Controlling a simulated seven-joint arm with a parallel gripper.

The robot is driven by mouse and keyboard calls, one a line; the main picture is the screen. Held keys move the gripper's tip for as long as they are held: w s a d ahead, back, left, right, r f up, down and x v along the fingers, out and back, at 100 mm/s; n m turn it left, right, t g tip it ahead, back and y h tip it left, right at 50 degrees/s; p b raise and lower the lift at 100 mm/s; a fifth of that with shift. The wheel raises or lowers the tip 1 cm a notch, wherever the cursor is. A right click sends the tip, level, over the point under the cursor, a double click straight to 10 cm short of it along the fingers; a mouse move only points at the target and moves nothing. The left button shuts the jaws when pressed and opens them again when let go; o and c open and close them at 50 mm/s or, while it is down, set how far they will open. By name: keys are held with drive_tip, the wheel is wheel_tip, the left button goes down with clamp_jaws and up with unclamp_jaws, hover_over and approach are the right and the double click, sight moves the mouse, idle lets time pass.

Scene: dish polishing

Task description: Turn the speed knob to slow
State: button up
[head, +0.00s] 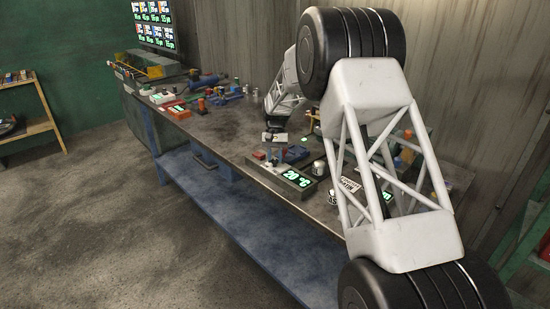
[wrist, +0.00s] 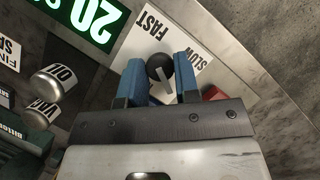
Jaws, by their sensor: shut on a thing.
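The speed knob (wrist: 160,67) is round and black with a pale pointer mark, seen in the wrist view. It sits on a white plate (wrist: 182,42) with FAST printed at upper left and SLOW, partly covered, at the right. My gripper (wrist: 159,74) has its two blue fingers on either side of the knob, shut on it. The pale mark runs toward the gripper's body; its far end is partly hidden. In the head view my gripper (head: 271,150) is over the control panel (head: 265,173), and the knob is too small to make out there.
A green display (wrist: 95,18) reading 20 is beside the plate.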

drive_tip(key=o, duration=0.9)
drive_tip(key=shift+r, duration=0.1)
drive_tip(key=shift+v, duration=3.85)
